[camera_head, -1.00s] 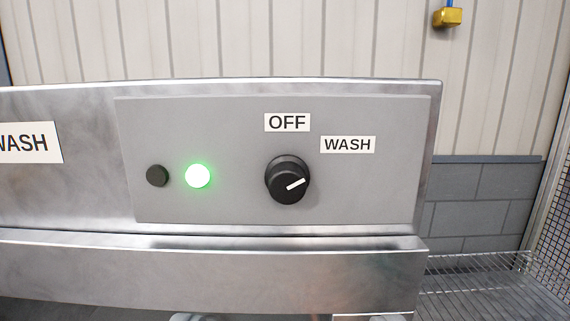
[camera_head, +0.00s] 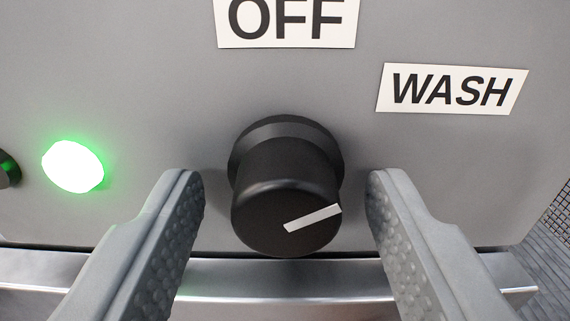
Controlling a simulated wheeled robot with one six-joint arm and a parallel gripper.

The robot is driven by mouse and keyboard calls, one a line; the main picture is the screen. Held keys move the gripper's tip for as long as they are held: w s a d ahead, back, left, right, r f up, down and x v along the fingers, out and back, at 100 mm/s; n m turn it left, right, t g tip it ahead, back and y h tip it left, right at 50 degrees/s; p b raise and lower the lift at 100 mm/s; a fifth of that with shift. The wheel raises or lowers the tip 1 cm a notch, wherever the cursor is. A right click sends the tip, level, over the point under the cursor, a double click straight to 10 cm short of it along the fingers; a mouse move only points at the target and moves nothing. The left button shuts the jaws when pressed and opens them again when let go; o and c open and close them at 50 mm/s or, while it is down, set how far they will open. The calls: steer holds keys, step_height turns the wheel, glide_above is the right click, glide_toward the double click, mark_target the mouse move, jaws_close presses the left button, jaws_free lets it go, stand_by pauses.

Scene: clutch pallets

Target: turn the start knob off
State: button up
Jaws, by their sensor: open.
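The start knob (camera_head: 286,190) is a black round dial on a grey panel, with a white pointer line (camera_head: 313,217) tilted toward the upper right, on the side of the WASH label (camera_head: 451,89). The OFF label (camera_head: 287,20) sits above the knob, cut by the top edge of the view. My gripper (camera_head: 287,185) is open. One finger is to the left of the knob and one to the right, with a gap visible on both sides.
A lit green lamp (camera_head: 73,166) is on the panel left of the knob. A black button (camera_head: 8,169) shows at the left edge. A metal ledge (camera_head: 280,283) runs below the panel. Mesh (camera_head: 558,215) shows at the far right.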

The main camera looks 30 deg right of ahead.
steer(key=shift+w, duration=0.1)
steer(key=shift+c, duration=0.4)
steer(key=c, duration=0.7)
steer(key=shift+c, duration=0.2)
steer(key=shift+d+n, duration=0.1)
steer(key=shift+n, duration=0.3)
steer(key=n, duration=0.5)
steer(key=shift+n, duration=0.4)
steer(key=n, duration=0.5)
steer(key=shift+n, duration=0.3)
